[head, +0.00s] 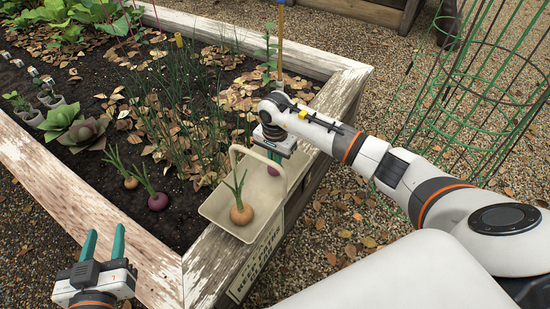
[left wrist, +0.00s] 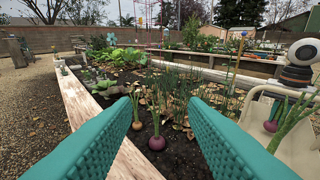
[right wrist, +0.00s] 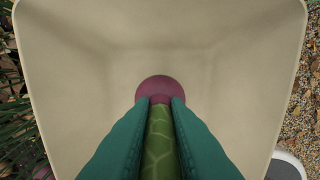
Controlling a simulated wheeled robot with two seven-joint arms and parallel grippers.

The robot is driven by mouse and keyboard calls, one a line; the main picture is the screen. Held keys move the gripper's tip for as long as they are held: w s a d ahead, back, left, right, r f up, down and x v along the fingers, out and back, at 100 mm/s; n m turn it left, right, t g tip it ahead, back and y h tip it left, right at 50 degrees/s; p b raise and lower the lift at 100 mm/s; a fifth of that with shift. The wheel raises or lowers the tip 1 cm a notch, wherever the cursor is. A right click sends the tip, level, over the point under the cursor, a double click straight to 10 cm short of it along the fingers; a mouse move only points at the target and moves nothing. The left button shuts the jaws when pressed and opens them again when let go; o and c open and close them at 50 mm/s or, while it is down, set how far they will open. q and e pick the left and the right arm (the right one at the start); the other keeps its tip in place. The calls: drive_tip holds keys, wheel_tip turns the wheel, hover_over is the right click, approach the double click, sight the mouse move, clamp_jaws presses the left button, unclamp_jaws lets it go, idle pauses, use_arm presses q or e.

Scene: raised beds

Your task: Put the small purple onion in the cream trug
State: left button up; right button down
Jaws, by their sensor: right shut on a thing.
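My right gripper (head: 275,157) is shut on the green stem of a purple onion (head: 273,170). The bulb (right wrist: 160,86) hangs below the fingertips, inside the cream trug (head: 222,209). I cannot tell whether it touches the trug floor. The trug stands on the bed's near corner and also shows at the right of the left wrist view (left wrist: 298,150). A yellow-orange onion (head: 241,215) with green leaves stands in its front part. My left gripper (head: 104,243) is open and empty, over the bed's left edge.
Another purple onion (head: 157,201) and an orange onion (head: 130,183) sit in the soil left of the trug. Tall thin green plants (head: 190,110) stand behind it. A green wire cage (head: 480,90) is at the right. The wooden bed rim (head: 150,255) runs in front.

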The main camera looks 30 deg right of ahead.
drive_tip(key=shift+f, duration=0.1)
drive_tip(key=c, duration=1.4)
unclamp_jaws()
use_arm(q)
drive_tip(key=shift+w+d+r, duration=0.1)
drive_tip(key=shift+r, duration=0.2)
use_arm(e)
drive_tip(key=shift+r, duration=0.2)
wheel_tip(320, 180, up, 3)
drive_tip(key=shift+r+p, duration=0.2)
drive_tip(key=shift+p, duration=0.75)
wheel_tip(320, 180, up, 8)
drive_tip(key=shift+r+p, duration=0.25)
drive_tip(key=shift+p, duration=0.7)
drive_tip(key=shift+r, duration=0.5)
use_arm(q)
drive_tip(key=s+a+f+g+y, duration=0.3)
drive_tip(key=s+a+f+g, duration=0.2)
drive_tip(key=s+f+g, duration=0.5)
drive_tip(key=shift+s+f+n, duration=0.3)
drive_tip(key=shift+s, duration=0.3)
